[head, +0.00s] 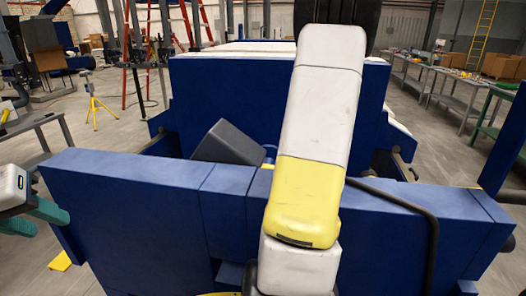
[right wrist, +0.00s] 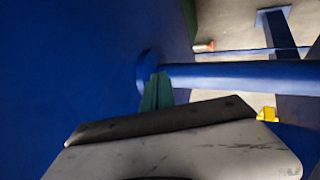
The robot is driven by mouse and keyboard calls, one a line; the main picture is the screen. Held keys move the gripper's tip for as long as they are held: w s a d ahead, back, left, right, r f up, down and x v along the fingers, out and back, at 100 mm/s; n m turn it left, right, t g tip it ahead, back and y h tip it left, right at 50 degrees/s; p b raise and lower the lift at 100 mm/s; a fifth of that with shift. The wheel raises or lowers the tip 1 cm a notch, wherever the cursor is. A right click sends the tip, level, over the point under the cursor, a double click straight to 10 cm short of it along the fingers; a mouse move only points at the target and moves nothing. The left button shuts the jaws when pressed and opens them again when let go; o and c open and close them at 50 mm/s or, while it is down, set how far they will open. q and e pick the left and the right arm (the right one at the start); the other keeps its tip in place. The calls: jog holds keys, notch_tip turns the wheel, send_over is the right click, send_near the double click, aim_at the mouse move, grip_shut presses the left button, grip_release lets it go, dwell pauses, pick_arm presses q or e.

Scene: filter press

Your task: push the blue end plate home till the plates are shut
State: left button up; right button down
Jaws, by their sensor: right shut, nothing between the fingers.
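The blue end plate (head: 225,95) stands upright behind the near blue crossbeam, with pale plate edges (head: 255,47) behind it. My white and yellow right arm reaches over the crossbeam and covers part of the end plate; its gripper is hidden in the head view. In the right wrist view, my right gripper (right wrist: 157,90) has its teal fingers together and empty, close to a large blue face (right wrist: 70,70) and beside a blue rod (right wrist: 240,75) with a round collar. I cannot tell whether the fingertips touch. My left gripper (head: 42,216) is at the far left with teal fingers apart, empty.
The wide blue crossbeam (head: 130,205) lies across the front, near my left gripper. A dark grey box (head: 228,145) sits between crossbeam and end plate. A black hose (head: 430,225) bends over the crossbeam at right. Tables (head: 445,85) stand at right; floor at left is partly free.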

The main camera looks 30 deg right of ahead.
jog(key=w+d+f, duration=0.3)
jog(key=w+f, duration=0.5)
jog(key=w, duration=0.1)
jog(key=shift+f, duration=0.2)
jog(key=shift+w, duration=0.1)
